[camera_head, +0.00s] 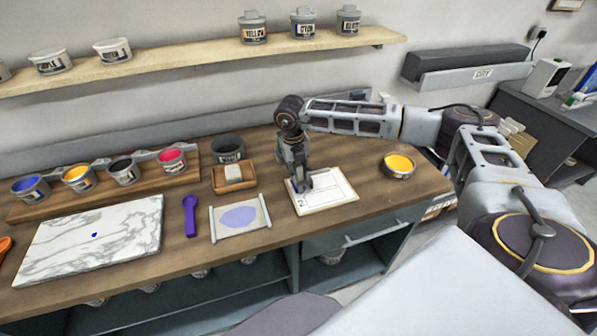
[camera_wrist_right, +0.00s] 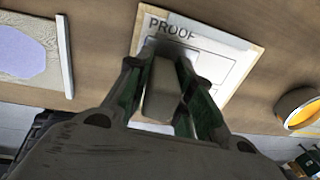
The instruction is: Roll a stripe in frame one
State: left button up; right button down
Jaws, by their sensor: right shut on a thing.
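The proof card (camera_head: 335,191) lies on the wooden bench, with printed frames and a "2" at its near left corner. It also shows in the right wrist view (camera_wrist_right: 235,42), with the word PROOF at its top. My right gripper (camera_head: 299,178) is above the card's left part. In the wrist view my right gripper (camera_wrist_right: 165,95) is shut on a pale grey block (camera_wrist_right: 161,92), seemingly the roller's handle. Frame one is not clearly readable. My left gripper is not in view.
An open yellow ink tin (camera_head: 398,165) stands right. Several ink tins stand in the back-left rack (camera_head: 110,193).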

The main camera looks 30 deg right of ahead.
jog(key=shift+d, duration=0.1)
jog(key=shift+s+d, duration=0.2)
jog(key=shift+d, duration=0.45)
jog(key=shift+s+d, duration=0.15)
jog(key=shift+d, duration=0.5)
jog(key=shift+d, duration=0.1)
jog(key=shift+s+d+f, duration=0.1)
jog(key=shift+s+d, duration=0.1)
jog(key=shift+d, duration=0.5)
jog(key=shift+s+d, duration=0.2)
jog(key=shift+d, duration=0.6)
jog(key=shift+s+d+b, duration=0.15)
jog(key=shift+d, duration=0.5)
jog(key=shift+s+d+b, duration=0.15)
jog(key=shift+d, duration=0.6)
